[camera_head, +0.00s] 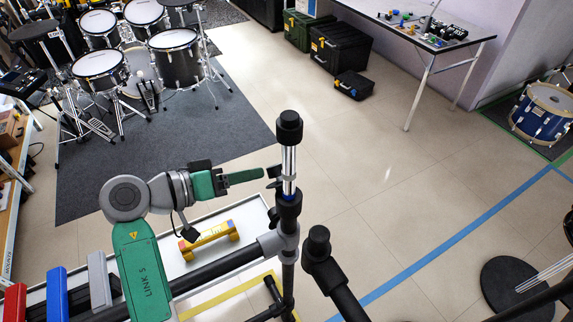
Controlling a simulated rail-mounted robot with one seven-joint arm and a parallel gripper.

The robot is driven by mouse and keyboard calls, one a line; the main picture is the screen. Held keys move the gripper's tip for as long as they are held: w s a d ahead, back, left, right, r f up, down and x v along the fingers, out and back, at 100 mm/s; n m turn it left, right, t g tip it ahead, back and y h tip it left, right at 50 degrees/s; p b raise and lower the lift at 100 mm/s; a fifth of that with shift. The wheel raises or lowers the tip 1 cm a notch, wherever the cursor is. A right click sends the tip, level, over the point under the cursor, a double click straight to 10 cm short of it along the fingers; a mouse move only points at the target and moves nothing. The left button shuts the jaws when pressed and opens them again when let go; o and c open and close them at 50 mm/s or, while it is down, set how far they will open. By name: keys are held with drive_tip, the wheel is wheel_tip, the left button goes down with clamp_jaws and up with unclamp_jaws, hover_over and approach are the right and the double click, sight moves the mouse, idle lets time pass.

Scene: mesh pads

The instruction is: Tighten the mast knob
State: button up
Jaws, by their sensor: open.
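A silver-and-black mast (289,165) stands upright near the middle, with a black cylindrical cap (289,127) on top. My gripper (263,174) reaches in from the left, level with that knob. Its green finger points right, and the tip is close to the knob. I cannot tell whether they touch. The gripper is open and holds nothing visible. The second finger is hard to make out.
Another black-capped post (318,243) stands to the right. A yellow-handled object (210,238) lies on a white surface under my arm. Open floor lies right of the mast.

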sight(267, 171)
drive_tip(key=b+x, duration=0.1)
drive_tip(key=x, duration=0.5)
drive_tip(key=shift+f, duration=0.15)
drive_tip(key=shift+w+d+b, duration=0.3)
drive_tip(key=shift+w+d, duration=0.05)
drive_tip(key=shift+d, duration=0.25)
drive_tip(key=shift+c, duration=0.5)
drive_tip(key=shift+f, duration=0.1)
drive_tip(key=c, duration=0.6)
